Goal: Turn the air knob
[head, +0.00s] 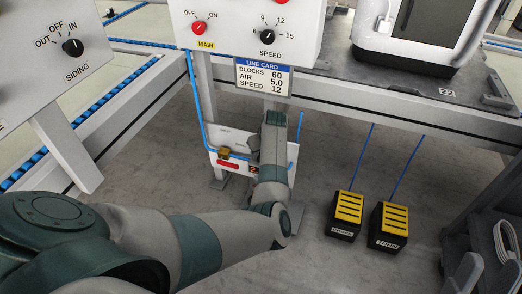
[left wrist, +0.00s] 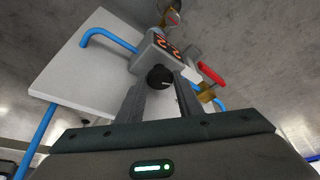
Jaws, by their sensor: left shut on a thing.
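The air knob (left wrist: 158,77) is a small black round knob on a grey regulator with a red-lit display (left wrist: 172,47), seen in the left wrist view. My left gripper (left wrist: 160,92) has its two dark fingers on either side of the knob and is shut on it. In the head view my left arm reaches down to the low white air panel (head: 291,156) and covers much of it; the knob is hidden there. My right gripper (head: 486,268) shows at the lower right edge of the head view, its two grey fingers apart and empty.
A brass valve (head: 223,153) with a red handle (left wrist: 211,74) sits beside the regulator. Blue tubing (left wrist: 105,37) runs over the panel. A line card (head: 263,77) reads AIR 5.0. Two black-and-yellow pedals (head: 347,212) (head: 388,225) stand on the floor at right.

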